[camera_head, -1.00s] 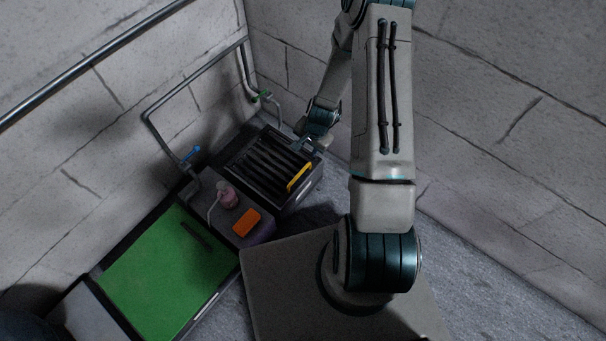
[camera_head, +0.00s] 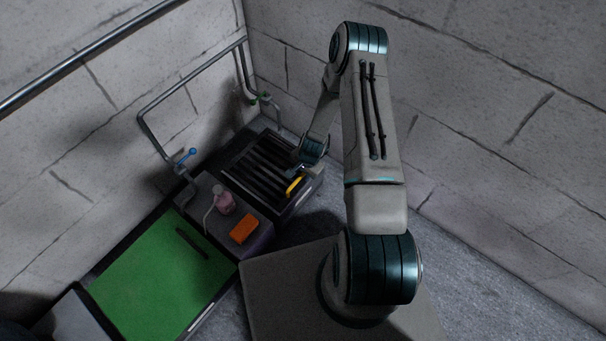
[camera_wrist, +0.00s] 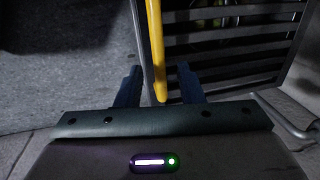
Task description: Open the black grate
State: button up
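The black grate (camera_head: 262,165) lies flat over the top of a dark box by the wall corner. Its slats (camera_wrist: 222,42) also show in the wrist view. A yellow handle (camera_head: 294,187) runs along the grate's near right edge, and in the wrist view it is a yellow bar (camera_wrist: 156,45) coming down from the top. My gripper (camera_wrist: 158,85) is open, with one blue finger on each side of the bar's lower end. I see gaps on both sides of the bar. In the head view the gripper is at the handle, its fingers largely hidden.
A green board (camera_head: 150,275) holds a dark stick (camera_head: 192,243). Pipes with a blue valve (camera_head: 187,156) run along the left wall.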

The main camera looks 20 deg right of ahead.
jog(key=shift+f, duration=0.35)
grip_shut()
jog(key=shift+w+r, duration=0.1)
jog(key=shift+r, duration=0.05)
